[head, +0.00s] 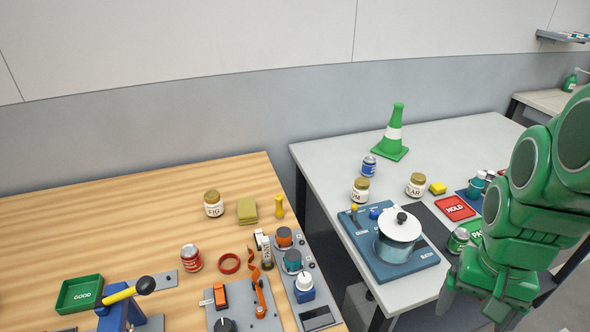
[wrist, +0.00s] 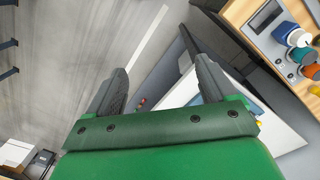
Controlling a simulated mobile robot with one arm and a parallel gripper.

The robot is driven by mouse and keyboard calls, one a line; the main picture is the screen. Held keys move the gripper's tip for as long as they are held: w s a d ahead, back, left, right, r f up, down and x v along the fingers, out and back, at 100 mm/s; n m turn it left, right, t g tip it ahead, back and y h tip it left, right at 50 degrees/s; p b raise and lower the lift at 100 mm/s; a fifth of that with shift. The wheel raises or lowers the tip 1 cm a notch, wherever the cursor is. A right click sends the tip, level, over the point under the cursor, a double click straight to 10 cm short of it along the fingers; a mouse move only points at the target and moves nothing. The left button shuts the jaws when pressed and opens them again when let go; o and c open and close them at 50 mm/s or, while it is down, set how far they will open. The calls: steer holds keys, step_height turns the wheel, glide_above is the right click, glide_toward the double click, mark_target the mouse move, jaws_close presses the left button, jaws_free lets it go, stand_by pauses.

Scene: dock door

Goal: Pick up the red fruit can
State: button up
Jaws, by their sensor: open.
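A red can (head: 191,257) with a pale label band stands upright on the wooden table (head: 130,225), left of a red ring. Its label is too small to read. My gripper (head: 478,315) is at the lower right of the head view, in front of the grey table and far to the right of the red can. In the wrist view my gripper (wrist: 161,72) has its two fingers spread apart with nothing between them. The red can does not show in the wrist view.
Around the can are a green GOOD tray (head: 80,294), a red ring (head: 229,264), a FIG jar (head: 213,204) and an orange-handled clamp (head: 260,290). A gap separates the tables. The grey table (head: 330,160) holds a white-lidded pot (head: 398,240) and a green cone (head: 394,135).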

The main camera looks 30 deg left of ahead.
steer(key=w+a+f+n+t, duration=0.1)
steer(key=w+a, duration=0.5)
steer(key=a, duration=0.5)
steer(key=w+a+f, duration=0.1)
steer(key=w+a, duration=0.6)
steer(key=a, duration=0.3)
steer(key=n+t+y, duration=0.1)
steer(key=n, duration=0.2)
glide_above(192, 258)
steer(key=a, duration=0.2)
steer(key=f, duration=1.2)
steer(key=shift+w+d+f, duration=0.1)
steer(key=shift+d+f, duration=0.15)
steer(key=shift+f, duration=0.15)
steer(key=shift+s+a+f+n, duration=0.2)
steer(key=shift+s+a+n, duration=0.05)
steer(key=shift+n, duration=0.05)
steer(key=shift+f, duration=0.25)
steer(key=shift+w+a+f, duration=0.1)
steer(key=shift+w+f, duration=0.15)
steer(key=shift+f, duration=0.9)
steer(key=shift+w+d+f, duration=0.1)
steer(key=shift+w+f, duration=0.2)
steer(key=shift+f, duration=0.9)
steer(key=shift+w+a+f, duration=0.1)
steer(key=shift+w+f, duration=0.15)
steer(key=shift+f, duration=0.9)
